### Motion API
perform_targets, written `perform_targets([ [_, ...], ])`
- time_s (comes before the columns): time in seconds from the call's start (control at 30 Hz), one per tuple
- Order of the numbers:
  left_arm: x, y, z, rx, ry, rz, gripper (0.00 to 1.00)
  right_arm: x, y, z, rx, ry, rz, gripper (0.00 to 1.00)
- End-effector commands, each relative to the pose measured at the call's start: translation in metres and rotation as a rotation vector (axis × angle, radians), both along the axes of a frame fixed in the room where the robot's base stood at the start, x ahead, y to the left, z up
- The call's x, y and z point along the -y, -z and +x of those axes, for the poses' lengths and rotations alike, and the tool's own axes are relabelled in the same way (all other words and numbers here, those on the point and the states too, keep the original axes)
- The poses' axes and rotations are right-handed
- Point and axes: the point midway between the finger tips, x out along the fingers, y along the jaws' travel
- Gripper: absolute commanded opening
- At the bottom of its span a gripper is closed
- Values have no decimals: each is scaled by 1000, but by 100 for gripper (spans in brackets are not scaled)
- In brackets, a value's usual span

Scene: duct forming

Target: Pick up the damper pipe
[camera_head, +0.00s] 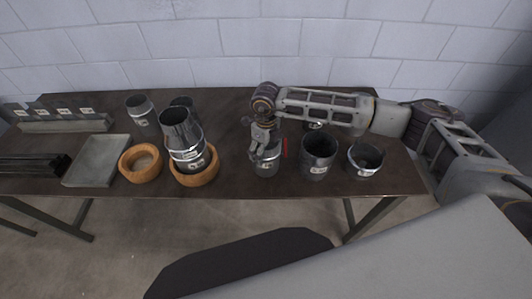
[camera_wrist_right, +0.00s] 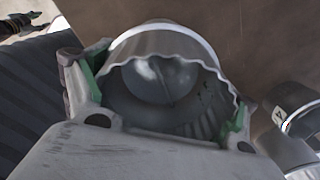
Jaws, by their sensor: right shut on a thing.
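The damper pipe (camera_head: 267,168) is a short grey metal pipe near the front middle of the table, with a thin red part (camera_head: 285,147) beside its top right. My right gripper (camera_head: 263,150) comes down over it from above. In the right wrist view, my right gripper (camera_wrist_right: 163,100) is shut on the pipe, with green-padded fingers on either side. The pipe's crimped mouth (camera_wrist_right: 130,108) faces the camera, and a round grey disc (camera_wrist_right: 160,76) shows inside. Whether its base touches the table is hard to tell.
Right of the damper pipe stand a dark pipe (camera_head: 319,158) and another short pipe (camera_head: 364,161). To the left, a stacked reducer pipe (camera_head: 183,135) sits in a wooden ring (camera_head: 198,178). An empty wooden ring (camera_head: 140,162) and grey tray (camera_head: 96,161) lie farther left.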

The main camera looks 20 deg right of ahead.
Motion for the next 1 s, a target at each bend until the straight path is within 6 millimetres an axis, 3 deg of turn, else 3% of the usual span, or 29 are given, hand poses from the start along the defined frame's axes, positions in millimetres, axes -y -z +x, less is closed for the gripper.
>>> perform_targets([
  [0.5,0,19,0,0,0,0,40,0,-70,1,2,0,0,55],
  [0.7,0,21,0,0,0,0,40,0,-82,0,2,0,-1,55],
  [1.0,0,21,0,0,0,0,40,0,-83,0,1,0,0,55],
])
